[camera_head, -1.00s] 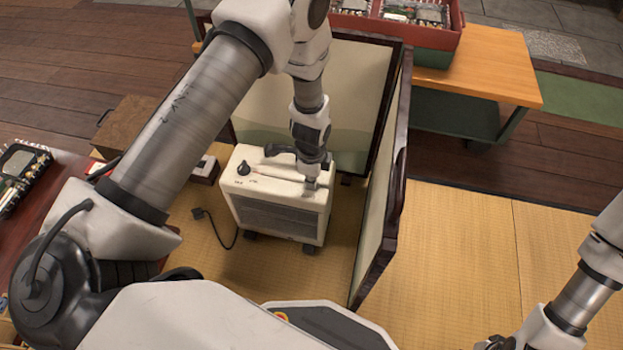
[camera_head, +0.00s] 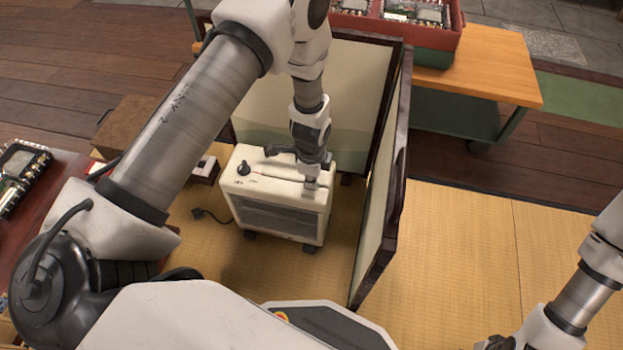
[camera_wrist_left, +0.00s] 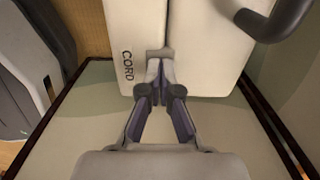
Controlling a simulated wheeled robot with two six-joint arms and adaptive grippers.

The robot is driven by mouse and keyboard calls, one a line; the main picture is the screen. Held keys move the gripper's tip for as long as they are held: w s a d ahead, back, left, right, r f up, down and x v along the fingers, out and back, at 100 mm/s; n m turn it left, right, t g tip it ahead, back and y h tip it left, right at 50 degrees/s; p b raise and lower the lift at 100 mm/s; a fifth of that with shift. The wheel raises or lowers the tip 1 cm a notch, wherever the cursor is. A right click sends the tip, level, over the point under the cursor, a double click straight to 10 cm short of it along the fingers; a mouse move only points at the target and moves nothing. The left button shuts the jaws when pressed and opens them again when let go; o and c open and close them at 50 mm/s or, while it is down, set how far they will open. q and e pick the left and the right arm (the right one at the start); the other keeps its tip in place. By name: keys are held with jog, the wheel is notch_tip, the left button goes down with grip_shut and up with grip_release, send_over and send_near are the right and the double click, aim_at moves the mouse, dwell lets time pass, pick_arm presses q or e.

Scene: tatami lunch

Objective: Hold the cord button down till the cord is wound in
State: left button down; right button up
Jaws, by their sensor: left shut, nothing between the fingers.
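A cream heater-like box (camera_head: 275,218) stands on the tatami inside a folding screen. Its top carries a dark knob, a handle and, in the left wrist view, the printed word CORD (camera_wrist_left: 128,66). My left gripper (camera_head: 312,190) points down at the right end of the box's top. In the left wrist view its shut, empty fingertips (camera_wrist_left: 158,68) are at a small grey square part (camera_wrist_left: 160,53) beside that word. The fingers largely hide the button; whether it is pressed in cannot be told. A short black cord with a plug (camera_head: 197,213) lies left of the box.
The folding screen (camera_head: 382,200) stands close behind and to the right of the box. A wooden bench (camera_head: 500,70) with a red crate is beyond it. Open tatami (camera_head: 470,240) lies to the right, where my right arm shows.

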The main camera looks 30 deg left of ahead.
pick_arm(q)
jog(key=shift+s+f, duration=0.25)
jog(key=shift+s, duration=0.05)
dwell(0.5)
jog(key=r+p, duration=0.5)
jog(key=shift+w, duration=0.2)
notch_tip(320, 180, up, 10)
jog(key=p, duration=0.2)
jog(key=shift+f+p, duration=0.25)
jog(key=shift+p, duration=0.05)
jog(key=shift+w, duration=0.1)
